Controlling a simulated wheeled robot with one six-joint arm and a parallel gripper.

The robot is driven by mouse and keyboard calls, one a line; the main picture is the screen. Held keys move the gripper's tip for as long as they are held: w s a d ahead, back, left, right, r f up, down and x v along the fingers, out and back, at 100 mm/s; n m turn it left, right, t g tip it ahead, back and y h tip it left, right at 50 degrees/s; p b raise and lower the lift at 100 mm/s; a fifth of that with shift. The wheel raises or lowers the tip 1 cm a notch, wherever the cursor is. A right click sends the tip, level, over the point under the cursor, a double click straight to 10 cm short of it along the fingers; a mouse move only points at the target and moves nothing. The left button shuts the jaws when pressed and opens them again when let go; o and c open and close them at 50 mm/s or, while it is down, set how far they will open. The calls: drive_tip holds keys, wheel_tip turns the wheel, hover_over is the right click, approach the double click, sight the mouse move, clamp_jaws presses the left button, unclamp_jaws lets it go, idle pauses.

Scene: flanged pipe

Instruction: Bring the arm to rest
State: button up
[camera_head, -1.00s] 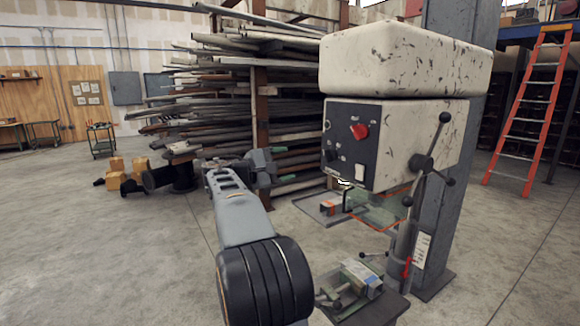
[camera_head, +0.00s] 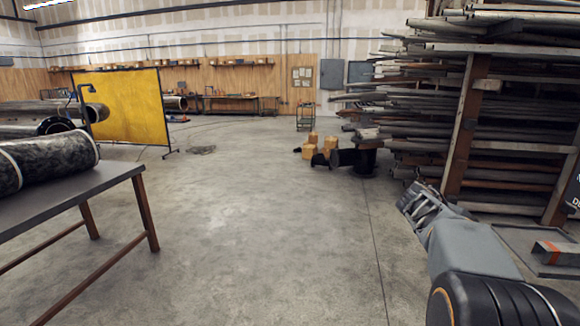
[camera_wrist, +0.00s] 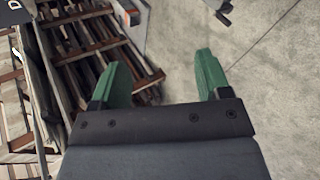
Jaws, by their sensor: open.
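My gripper (camera_wrist: 163,72) shows in the wrist view with its two green fingers spread wide apart. Nothing is between them. They hang in the air above the concrete floor and the lower end of the pipe rack. In the head view my arm reaches up from the lower right corner.
A rack of long pipes (camera_head: 480,130) stands close beyond my arm at right. A table (camera_head: 90,188) bearing a dark pipe (camera_head: 45,160) is at left. A yellow screen (camera_head: 122,108) stands behind it. The middle concrete floor (camera_head: 260,220) is clear.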

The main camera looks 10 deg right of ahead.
drive_tip(key=s+a+f+t+y, duration=0.2)
drive_tip(key=s+a+f+y, duration=0.1)
drive_tip(key=a, duration=0.7)
drive_tip(key=s+a+f+m+t+y, duration=0.1)
drive_tip(key=s+a+f+y, duration=0.3)
drive_tip(key=a, duration=0.6)
drive_tip(key=s+a+f+t+y, duration=0.2)
drive_tip(key=s+a+f+y, duration=0.1)
drive_tip(key=a, duration=0.8)
drive_tip(key=shift+s+f+m+t+y, duration=0.3)
drive_tip(key=shift+s+t+y, duration=0.1)
drive_tip(key=shift+s, duration=0.1)
drive_tip(key=shift+a, duration=0.1)
